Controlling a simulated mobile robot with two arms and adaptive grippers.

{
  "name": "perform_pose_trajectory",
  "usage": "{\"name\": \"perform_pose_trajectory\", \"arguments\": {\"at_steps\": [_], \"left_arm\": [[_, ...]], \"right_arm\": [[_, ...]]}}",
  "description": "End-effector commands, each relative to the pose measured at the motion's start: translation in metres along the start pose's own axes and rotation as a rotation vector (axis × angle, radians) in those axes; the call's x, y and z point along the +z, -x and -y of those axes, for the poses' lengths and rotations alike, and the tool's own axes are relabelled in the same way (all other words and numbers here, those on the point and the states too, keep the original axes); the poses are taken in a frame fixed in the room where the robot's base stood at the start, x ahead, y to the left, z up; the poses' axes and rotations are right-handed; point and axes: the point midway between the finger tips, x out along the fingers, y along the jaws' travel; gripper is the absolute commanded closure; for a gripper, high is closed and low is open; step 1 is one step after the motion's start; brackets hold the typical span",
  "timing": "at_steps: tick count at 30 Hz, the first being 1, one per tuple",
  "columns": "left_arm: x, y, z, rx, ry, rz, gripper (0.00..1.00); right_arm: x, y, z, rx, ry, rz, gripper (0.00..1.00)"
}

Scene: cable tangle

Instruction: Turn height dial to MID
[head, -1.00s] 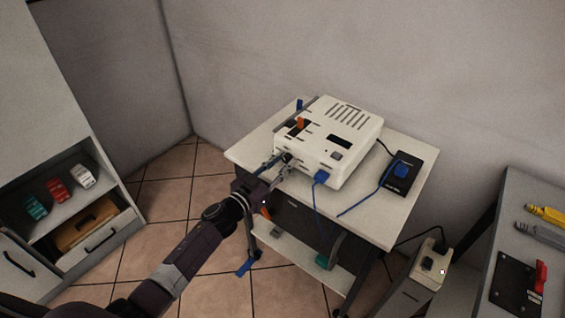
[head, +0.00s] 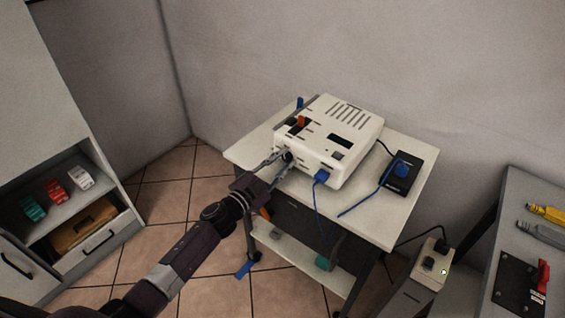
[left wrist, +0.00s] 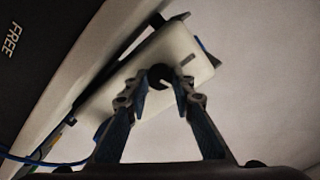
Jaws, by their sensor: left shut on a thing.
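The white machine (head: 345,128) stands on a small cart. Its dark round dial (head: 288,156) is on the front side, at the left; the dial also shows as a black knob in the left wrist view (left wrist: 160,76). My left gripper (head: 281,164) is at that side, with one finger on each side of the dial. In the left wrist view my fingertips (left wrist: 168,84) are shut on the knob. I cannot read the dial's setting. My right gripper is not in view.
A blue plug and cable (head: 322,177) hang from the machine's front, right of my gripper. A black box (head: 403,172) lies on the cart top (head: 380,220) at the right.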

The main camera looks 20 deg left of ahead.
Motion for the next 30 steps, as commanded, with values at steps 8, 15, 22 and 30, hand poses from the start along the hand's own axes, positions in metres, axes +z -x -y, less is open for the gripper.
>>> {"name": "perform_pose_trajectory", "arguments": {"at_steps": [8,15,22,30], "left_arm": [[0.0099,0.0034,-0.0073,0.01,-0.042,0.02,1.0],[0.0103,0.0037,-0.008,0.011,-0.043,0.022,1.0],[0.0093,0.0033,-0.0074,0.01,-0.042,0.019,0.62],[0.0052,0.0019,-0.0042,0.005,-0.042,0.011,0.6]], "right_arm": [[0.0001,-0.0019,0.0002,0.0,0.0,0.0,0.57],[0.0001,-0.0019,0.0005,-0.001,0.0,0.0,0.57],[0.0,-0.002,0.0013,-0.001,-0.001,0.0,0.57],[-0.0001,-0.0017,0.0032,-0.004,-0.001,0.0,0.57]]}}
